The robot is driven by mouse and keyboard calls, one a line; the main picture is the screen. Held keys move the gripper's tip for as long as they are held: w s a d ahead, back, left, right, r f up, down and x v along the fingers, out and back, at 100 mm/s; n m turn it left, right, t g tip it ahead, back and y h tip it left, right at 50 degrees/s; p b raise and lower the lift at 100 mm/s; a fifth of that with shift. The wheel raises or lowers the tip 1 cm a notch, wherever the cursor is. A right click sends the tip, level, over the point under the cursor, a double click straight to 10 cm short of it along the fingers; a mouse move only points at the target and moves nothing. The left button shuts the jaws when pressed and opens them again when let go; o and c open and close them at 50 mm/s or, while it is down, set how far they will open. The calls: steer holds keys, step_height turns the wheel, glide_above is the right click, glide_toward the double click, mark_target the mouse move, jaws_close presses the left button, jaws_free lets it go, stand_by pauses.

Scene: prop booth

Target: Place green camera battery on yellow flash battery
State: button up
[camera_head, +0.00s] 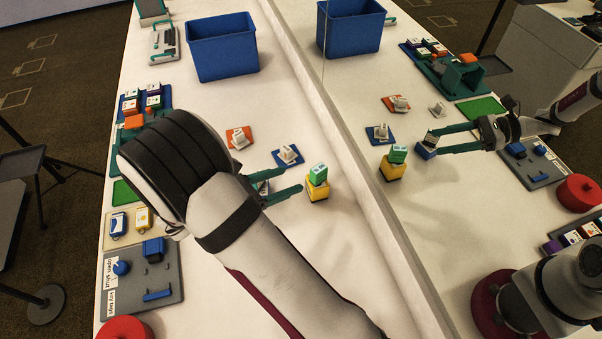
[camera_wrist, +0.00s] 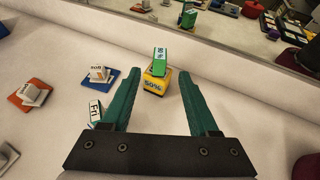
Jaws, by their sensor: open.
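The green camera battery (camera_head: 318,173) rests on top of the yellow flash battery (camera_head: 318,191), turned a little relative to it. In the wrist view the green battery (camera_wrist: 160,61) stands on the yellow battery (camera_wrist: 155,82) just beyond my fingertips. My gripper (camera_head: 293,178) is open with nothing between its fingers, and is to the left of the stack in the head view. In the wrist view my gripper (camera_wrist: 160,76) has its two green fingers either side of the line to the stack, apart from both batteries.
A white-labelled block (camera_wrist: 95,110) lies close beside my left finger. White pieces stand on a blue mat (camera_head: 280,162) and an orange mat (camera_head: 231,143). A blue bin (camera_head: 222,60) stands at the back. A mirror wall on the right reflects the scene.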

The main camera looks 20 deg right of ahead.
steer(key=s+d+r+m+g+y, duration=0.2)
steer(key=s+d+r+m+g, duration=0.35)
steer(key=s+m, duration=0.35)
steer(key=s+a+r+m+y, duration=0.2)
steer(key=s+a+m+y, duration=0.2)
steer(key=s+m+y, duration=0.2)
steer(key=s+a+r+m+y, duration=0.2)
steer(key=s+m+y, duration=0.4)
steer(key=s+m, duration=0.4)
steer(key=a+m, duration=0.1)
steer(key=m, duration=0.2)
steer(key=shift+a+r, duration=0.15)
steer(key=shift+a, duration=0.25)
steer(key=shift+s, duration=0.1)
